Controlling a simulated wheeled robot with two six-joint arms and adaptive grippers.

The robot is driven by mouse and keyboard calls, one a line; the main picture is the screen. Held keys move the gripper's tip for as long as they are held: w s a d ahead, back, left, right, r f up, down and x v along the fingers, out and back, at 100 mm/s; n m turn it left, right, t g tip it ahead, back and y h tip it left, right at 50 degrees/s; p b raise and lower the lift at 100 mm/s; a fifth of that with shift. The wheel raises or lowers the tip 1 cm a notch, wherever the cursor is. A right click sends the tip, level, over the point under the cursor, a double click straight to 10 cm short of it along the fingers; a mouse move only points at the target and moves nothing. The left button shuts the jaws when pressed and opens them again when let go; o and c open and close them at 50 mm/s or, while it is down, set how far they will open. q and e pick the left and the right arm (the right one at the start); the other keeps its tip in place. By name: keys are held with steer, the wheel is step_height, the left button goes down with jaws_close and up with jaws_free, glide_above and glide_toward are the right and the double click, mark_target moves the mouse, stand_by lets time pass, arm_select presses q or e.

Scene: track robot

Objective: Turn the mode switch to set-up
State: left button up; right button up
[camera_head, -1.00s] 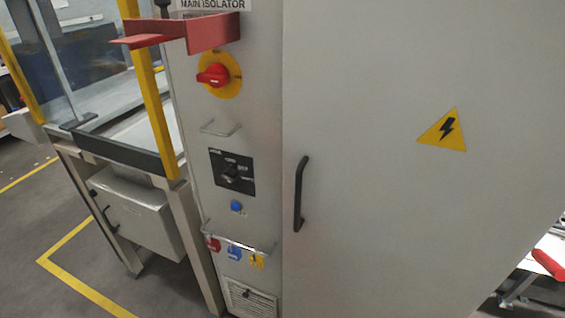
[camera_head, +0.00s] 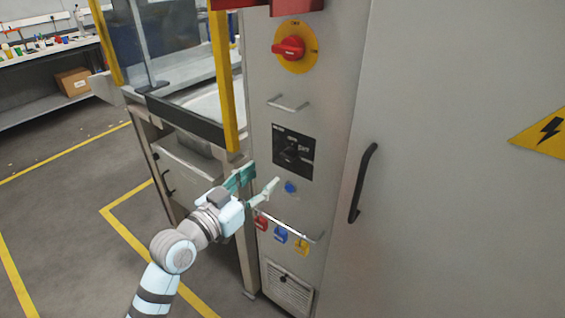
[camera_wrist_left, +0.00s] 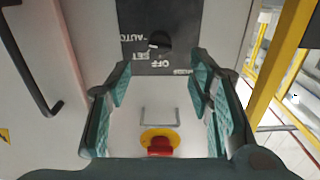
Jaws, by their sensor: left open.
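The mode switch is a black knob (camera_head: 289,153) on a black square plate (camera_head: 305,167), on the grey cabinet's narrow front. In the left wrist view the picture is upside down and the knob (camera_wrist_left: 160,41) shows beyond the fingers, with the words AUTO, SET and OFF partly readable around it. I cannot tell clearly which word the knob points to. My left gripper (camera_head: 264,180) is open and empty, just below and left of the plate, apparently apart from it. Its green-padded fingers (camera_wrist_left: 160,78) frame the view below the knob. My right gripper is not in view.
A red isolator switch (camera_head: 288,48) on yellow and a metal handle (camera_head: 288,104) are above the plate. A yellow post (camera_head: 223,85) stands left; a black door handle (camera_head: 362,183) is right.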

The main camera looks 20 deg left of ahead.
mark_target(288, 155)
arm_select(q)
steer(key=x, duration=0.9)
steer(key=shift+w+b, duration=0.25)
steer(key=shift+b, duration=0.15)
steer(key=shift+d, duration=0.1)
steer(key=c, duration=1.1)
